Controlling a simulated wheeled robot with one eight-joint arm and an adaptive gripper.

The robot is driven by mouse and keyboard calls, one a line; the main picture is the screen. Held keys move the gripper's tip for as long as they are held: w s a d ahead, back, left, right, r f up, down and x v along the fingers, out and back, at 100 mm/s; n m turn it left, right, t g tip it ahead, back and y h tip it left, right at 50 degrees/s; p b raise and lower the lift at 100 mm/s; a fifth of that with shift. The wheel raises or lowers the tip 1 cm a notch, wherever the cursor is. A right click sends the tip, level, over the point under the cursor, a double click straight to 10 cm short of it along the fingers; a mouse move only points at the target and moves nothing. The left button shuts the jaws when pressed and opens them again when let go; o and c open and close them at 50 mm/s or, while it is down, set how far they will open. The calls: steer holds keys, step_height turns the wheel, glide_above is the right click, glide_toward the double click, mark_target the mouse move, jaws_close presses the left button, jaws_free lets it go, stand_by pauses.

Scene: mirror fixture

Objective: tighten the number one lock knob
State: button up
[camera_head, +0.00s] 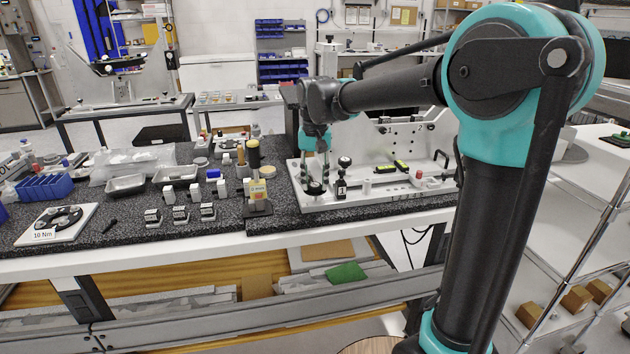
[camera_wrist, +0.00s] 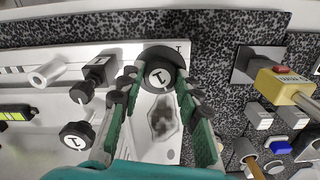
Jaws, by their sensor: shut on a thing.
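A round black knob (camera_wrist: 160,75) with a white disc on top is between my fingers in the wrist view. The dark mark on its disc looks like a turned 1. My gripper (camera_wrist: 160,88) is shut on this knob, one green-padded finger on either side. In the head view the gripper (camera_head: 315,176) points down over the black knob (camera_head: 315,188) at the front left of the white fixture (camera_head: 400,199). A second black knob with a white disc (camera_wrist: 75,135) is at the left of the wrist view, apart from my fingers. Its mark looks similar.
A black clamp-like part (camera_wrist: 100,68) and a white cylinder (camera_wrist: 48,70) stand on the fixture. A yellow box with a red button (camera_wrist: 284,85) stands beside it. Small blocks (camera_head: 180,214) and a plate marked 10 Nm (camera_head: 58,224) are on the speckled bench to the left.

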mark_target(315, 185)
steer(key=shift+m, duration=2.2)
steer(key=o, duration=1.2)
steer(key=shift+c, duration=0.2)
step_height(315, 185, up, 12)
